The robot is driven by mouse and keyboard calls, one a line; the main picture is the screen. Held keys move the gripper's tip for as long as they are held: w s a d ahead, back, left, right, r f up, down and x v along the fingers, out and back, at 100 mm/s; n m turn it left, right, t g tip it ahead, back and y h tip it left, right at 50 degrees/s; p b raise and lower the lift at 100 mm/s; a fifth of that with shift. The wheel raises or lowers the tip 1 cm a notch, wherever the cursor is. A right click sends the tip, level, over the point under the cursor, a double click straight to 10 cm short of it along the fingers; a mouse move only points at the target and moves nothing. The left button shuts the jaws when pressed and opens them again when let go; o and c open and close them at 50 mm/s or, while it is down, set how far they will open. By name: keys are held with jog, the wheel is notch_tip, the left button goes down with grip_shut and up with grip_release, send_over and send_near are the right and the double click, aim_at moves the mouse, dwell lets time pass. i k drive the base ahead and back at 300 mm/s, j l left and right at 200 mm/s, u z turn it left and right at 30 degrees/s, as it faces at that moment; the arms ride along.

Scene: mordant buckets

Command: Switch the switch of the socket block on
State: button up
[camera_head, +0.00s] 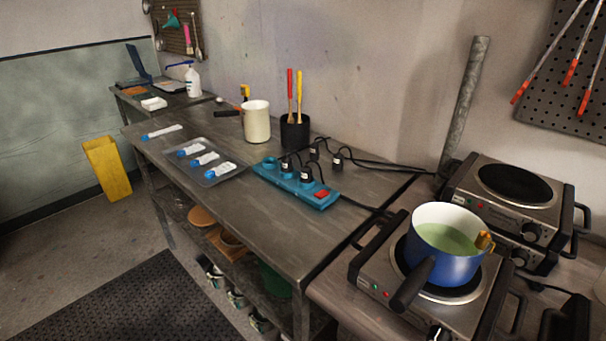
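The socket block (296,186) is a blue power strip lying on the long dark workbench, near the middle of the view. Its red switch (322,194) sits at the right end, nearest the hot plates. I cannot tell from here which way the switch is tipped. Black plugs (306,175) sit in some of its sockets, and the socket at its left end looks empty. My gripper is not in view.
A blue pot (440,262) with green liquid stands on the near hot plate (375,289), right of the block. A black holder (294,133), a cream container (256,122) and a tray (233,172) are on the workbench. Black cables (375,165) run behind the block.

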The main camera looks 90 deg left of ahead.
aim_at(321, 194)
jog(key=u, duration=2.3)
